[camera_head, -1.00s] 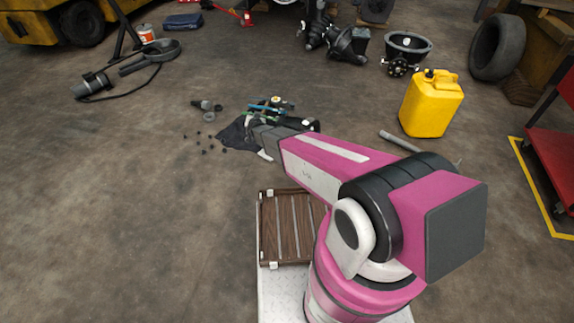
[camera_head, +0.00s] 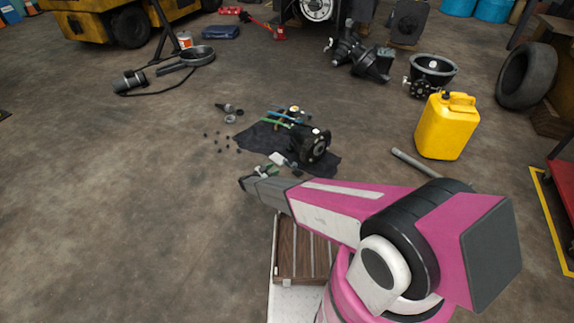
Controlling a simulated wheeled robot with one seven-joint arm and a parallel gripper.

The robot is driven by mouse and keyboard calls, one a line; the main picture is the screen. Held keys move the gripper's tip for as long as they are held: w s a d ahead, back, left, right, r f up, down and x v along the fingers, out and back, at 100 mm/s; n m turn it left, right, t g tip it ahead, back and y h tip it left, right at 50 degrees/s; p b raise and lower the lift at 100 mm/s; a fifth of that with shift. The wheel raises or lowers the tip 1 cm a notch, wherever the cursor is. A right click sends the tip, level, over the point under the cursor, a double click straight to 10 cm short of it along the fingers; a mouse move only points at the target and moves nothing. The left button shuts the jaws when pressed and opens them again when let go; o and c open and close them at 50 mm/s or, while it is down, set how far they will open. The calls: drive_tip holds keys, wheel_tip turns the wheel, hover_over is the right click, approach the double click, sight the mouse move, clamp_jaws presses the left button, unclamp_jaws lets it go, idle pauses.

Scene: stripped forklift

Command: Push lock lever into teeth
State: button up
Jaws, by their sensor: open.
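A dark machine assembly with a round flange (camera_head: 312,146) lies on a black cloth (camera_head: 262,134) on the floor, with blue and green lines running from its left side. No lock lever or teeth can be made out at this distance. My pink arm reaches in from the right, and its dark end is just in front of the cloth. My gripper (camera_head: 272,166) is open, small and partly hidden by the arm's end, near the front edge of the cloth. It looks apart from the assembly, though the exact gap cannot be told.
Small dark parts (camera_head: 217,140) lie left of the cloth. A yellow jerrycan (camera_head: 447,127) and a grey bar (camera_head: 413,163) are to the right. A tyre (camera_head: 527,76) stands far right. Gear housings (camera_head: 360,57) lie at the back. The left floor is mostly clear.

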sight(286, 162)
drive_tip(key=x, duration=0.9)
